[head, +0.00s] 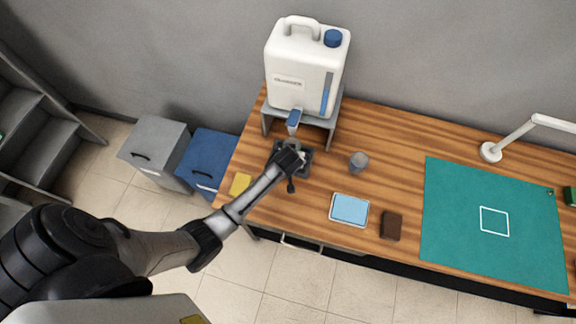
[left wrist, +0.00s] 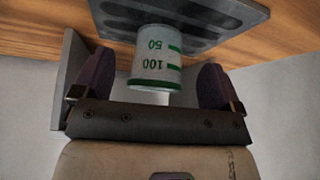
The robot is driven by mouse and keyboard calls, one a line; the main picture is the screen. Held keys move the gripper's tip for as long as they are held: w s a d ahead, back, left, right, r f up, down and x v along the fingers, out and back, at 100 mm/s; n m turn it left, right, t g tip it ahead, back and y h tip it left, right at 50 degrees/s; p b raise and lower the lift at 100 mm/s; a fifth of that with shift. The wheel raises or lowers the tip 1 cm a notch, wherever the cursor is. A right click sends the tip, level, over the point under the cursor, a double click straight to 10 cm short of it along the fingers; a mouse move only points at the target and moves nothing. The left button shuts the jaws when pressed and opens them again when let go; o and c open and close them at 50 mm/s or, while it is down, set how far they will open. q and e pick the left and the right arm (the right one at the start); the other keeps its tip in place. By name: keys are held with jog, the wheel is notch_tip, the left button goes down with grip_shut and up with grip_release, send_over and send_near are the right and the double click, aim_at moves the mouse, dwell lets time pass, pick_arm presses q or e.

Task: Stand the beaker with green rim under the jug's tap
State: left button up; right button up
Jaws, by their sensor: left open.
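The beaker with green rim (left wrist: 155,72) appears upside down in the left wrist view, with green 50 and 100 marks. It stands on the dark slotted drip tray (left wrist: 110,22), between the two fingers of my left gripper (left wrist: 156,88). The fingers are open, with gaps visible on both sides. In the head view my left gripper (head: 291,161) is over the drip tray (head: 307,169) and mostly hides the beaker. The white jug (head: 296,70) stands on a grey stand above, and its blue-handled tap (head: 294,119) is just behind the gripper. My right gripper is out of view.
A plain grey cup (head: 358,161) stands right of the tray. A yellow pad (head: 240,184), a light-blue tray (head: 349,209) and a brown block (head: 391,226) lie near the front edge. A green mat (head: 460,250) and a white lamp (head: 491,152) are farther right.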

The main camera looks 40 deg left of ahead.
pick_arm(q)
jog(key=s+d, duration=0.1)
jog(key=s, duration=0.1)
jog(key=s+d, duration=0.1)
jog(key=s, duration=0.1)
jog(key=s+d, duration=0.2)
jog(key=shift+d, duration=0.1)
jog(key=s+d+r+m+h, duration=0.1)
jog(key=s+r+m, duration=0.2)
jog(key=s, duration=0.4)
jog(key=s+d+r+m+g+h, duration=0.1)
jog(key=s+d+r+m, duration=0.1)
jog(key=s, duration=0.6)
jog(key=s+d+r+m+h, duration=0.2)
jog(key=s+r+m, duration=0.2)
jog(key=s+r, duration=0.2)
jog(key=shift+s+g, duration=0.4)
jog(key=shift+s, duration=0.35)
